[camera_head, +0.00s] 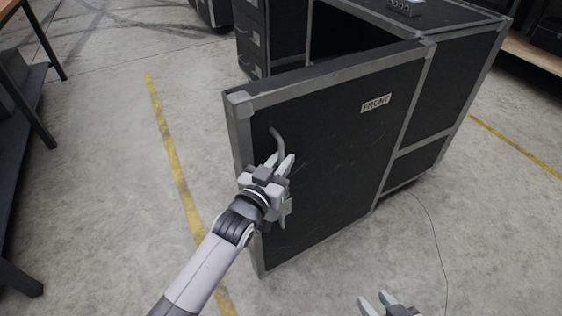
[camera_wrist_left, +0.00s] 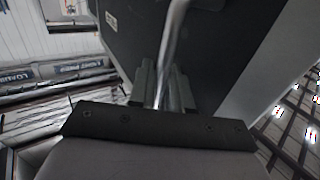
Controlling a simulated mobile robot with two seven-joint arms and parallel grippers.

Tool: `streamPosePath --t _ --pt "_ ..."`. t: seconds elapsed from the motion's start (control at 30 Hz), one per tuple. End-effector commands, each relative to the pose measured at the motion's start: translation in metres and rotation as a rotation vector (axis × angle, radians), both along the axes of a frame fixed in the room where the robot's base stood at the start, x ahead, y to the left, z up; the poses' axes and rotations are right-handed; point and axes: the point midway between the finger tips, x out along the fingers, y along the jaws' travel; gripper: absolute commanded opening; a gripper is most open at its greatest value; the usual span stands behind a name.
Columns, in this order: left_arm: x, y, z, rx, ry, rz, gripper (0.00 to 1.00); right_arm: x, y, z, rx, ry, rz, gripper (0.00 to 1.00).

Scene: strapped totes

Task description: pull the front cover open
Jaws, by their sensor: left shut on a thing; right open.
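The front cover (camera_head: 340,150) is a black panel with grey metal edging and a "FRONT" label. It stands swung out at an angle from the black case (camera_head: 455,90), with a dark opening showing behind its top edge. A curved grey handle (camera_head: 275,138) is on the cover near its left edge. My left gripper (camera_head: 281,165) is shut on this handle. In the left wrist view the handle (camera_wrist_left: 172,50) runs down between the fingers. My right gripper (camera_head: 374,303) is open and empty at the bottom edge, low in front of the cover.
A drawer unit (camera_head: 252,40) stands behind the cover. A dark shelf or table (camera_head: 15,95) is at the left. A wooden shelf (camera_head: 535,52) is at the upper right. A thin cable (camera_head: 436,235) lies on the floor. The concrete floor left of the cover is clear, with a yellow line (camera_head: 170,150).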

Motion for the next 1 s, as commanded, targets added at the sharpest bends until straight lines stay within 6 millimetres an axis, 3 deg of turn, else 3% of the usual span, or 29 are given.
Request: streamPosePath --t 0.33,0.37,0.4,0.77,1.0 --pt "0.0 -0.001 0.001 -0.001 -0.003 -0.001 0.0 0.0 0.0 0.0 0.001 0.0 -0.001 0.43" --pt "0.0 -0.001 0.001 -0.001 -0.003 -0.001 0.25 0.0 0.0 0.0 0.001 0.001 0.0 0.43" --pt "0.0 0.0 0.001 -0.001 -0.003 -0.001 0.34 0.0 0.0 0.0 0.001 0.001 0.0 0.43" --pt "-0.003 0.001 0.0 0.0 0.0 0.0 0.34 -0.001 0.001 0.0 0.002 0.001 0.0 0.43" --pt "-0.028 0.014 0.0 0.0 0.0 -0.001 0.34 0.0 0.002 0.005 0.003 -0.001 -0.001 0.43"
